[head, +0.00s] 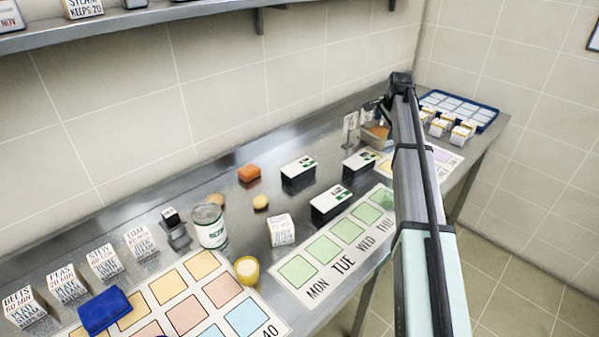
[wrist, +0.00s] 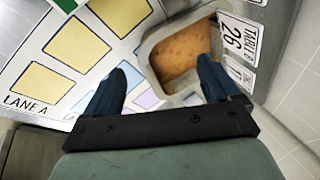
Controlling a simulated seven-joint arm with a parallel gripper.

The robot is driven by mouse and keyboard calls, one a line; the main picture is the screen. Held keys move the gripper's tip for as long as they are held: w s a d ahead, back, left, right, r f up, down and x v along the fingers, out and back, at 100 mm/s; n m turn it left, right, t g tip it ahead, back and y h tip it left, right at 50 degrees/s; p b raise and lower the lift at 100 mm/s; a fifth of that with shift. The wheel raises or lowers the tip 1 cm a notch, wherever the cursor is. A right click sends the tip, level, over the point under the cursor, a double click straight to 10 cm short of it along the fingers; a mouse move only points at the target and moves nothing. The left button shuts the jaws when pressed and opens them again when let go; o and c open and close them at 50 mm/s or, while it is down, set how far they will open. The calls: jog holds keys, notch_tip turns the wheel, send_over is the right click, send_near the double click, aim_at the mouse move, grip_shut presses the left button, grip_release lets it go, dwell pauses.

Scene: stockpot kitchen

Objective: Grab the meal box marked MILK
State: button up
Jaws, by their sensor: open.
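White cards (wrist: 238,40) stand by the container. A blue tray (head: 487,113) and several small boxes (head: 440,126) lie right of my arm.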

jog(key=s+a+r+n+g, duration=0.1)
jog(key=s+a, duration=0.2)
jog(key=a, duration=0.6)
jog(key=s+a+r+n+g, duration=0.1)
jog(key=s+a+g, duration=0.15)
jog(key=a, duration=0.65)
jog(key=n+g, duration=0.2)
send_over(299, 165)
jog(key=shift+t, duration=0.25)
jog(key=f, duration=0.5)
jog(key=shift+s+a+f, duration=0.15)
jog(key=shift+a+f, duration=0.15)
jog(key=shift+d+f, duration=0.15)
jog(key=shift+f, duration=1.25)
jog(key=shift+d+f, duration=0.1)
jog(key=shift+f, duration=1.25)
jog(key=shift+c, duration=0.4)
jog(key=c, duration=1.1)
